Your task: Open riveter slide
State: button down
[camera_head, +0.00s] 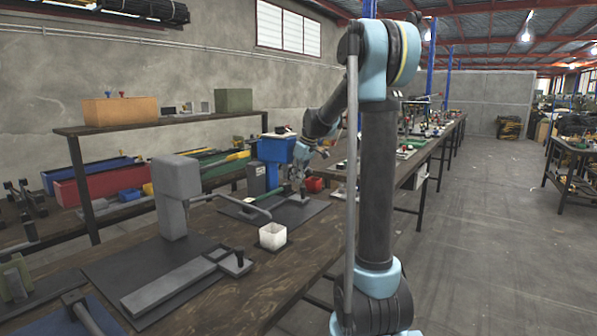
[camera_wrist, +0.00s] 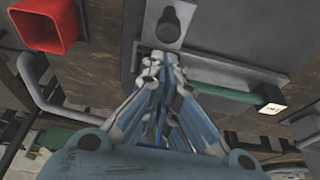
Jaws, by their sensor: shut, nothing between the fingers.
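The blue-topped riveter (camera_head: 277,150) stands on the bench beside my gripper (camera_head: 301,189). In the wrist view, its slide appears to be the grey plate (camera_wrist: 215,20) with an upright dark knob (camera_wrist: 170,23). My gripper (camera_wrist: 160,62) is shut and empty, with its fingertips just below the knob in the picture. I cannot tell whether they touch it. How far the slide is out cannot be made out. In the head view my arm and gripper partly cover this area.
A grey riveter (camera_head: 177,190) with its slide (camera_head: 175,281) stands nearer on the bench.

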jog(key=shift+w+a+f, duration=0.15)
jog(key=shift+a+f, duration=0.05)
jog(key=shift+f, duration=0.5)
